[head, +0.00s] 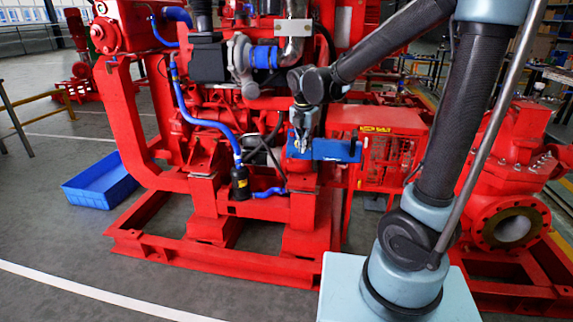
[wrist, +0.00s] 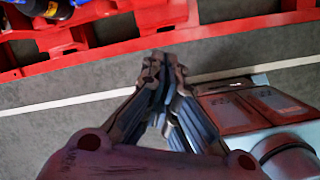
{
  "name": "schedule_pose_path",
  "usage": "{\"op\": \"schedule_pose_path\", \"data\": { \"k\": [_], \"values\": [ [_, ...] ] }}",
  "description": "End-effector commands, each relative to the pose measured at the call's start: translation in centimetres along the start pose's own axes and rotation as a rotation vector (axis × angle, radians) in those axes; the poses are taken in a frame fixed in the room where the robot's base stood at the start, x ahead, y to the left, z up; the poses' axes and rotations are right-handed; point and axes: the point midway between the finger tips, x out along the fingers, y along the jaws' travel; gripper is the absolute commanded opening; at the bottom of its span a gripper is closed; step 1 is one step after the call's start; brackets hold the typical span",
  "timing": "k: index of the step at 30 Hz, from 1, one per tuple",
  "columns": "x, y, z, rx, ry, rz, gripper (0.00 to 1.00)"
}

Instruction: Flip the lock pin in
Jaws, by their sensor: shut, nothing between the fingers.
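I cannot make out the lock pin in either view. My gripper (head: 301,145) is at the end of the arm in front of the red pumpset (head: 262,207), beside a blue bar-shaped part (head: 338,150). I cannot tell whether it touches that part. In the wrist view the gripper (wrist: 163,60) is shut and empty, its fingertips together, with grey floor and a red frame rail (wrist: 110,50) behind them.
A blue open bin (head: 100,182) stands on the floor at the left. A red pump with a round flange (head: 510,228) stands at the right. A blue hose (head: 205,122) runs down the engine's front. Grey floor (head: 75,245) is clear at the lower left.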

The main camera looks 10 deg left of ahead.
Motion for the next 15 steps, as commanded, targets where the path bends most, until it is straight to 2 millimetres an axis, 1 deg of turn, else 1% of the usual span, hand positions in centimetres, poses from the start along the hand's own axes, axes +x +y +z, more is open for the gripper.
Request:
{"op": "schedule_pose_path", "data": {
  "k": [1,6,10,15],
  "values": [
    [0.3,1.4,-0.6,-0.068,-0.001,0.003,0.0],
    [1.2,4.8,-2.2,-0.273,-0.008,0.006,0.0],
    [1.8,6.4,-3.1,-0.372,-0.012,0.008,0.0],
    [2.0,7.2,-3.5,-0.424,-0.013,0.009,0.0]
  ]
}}
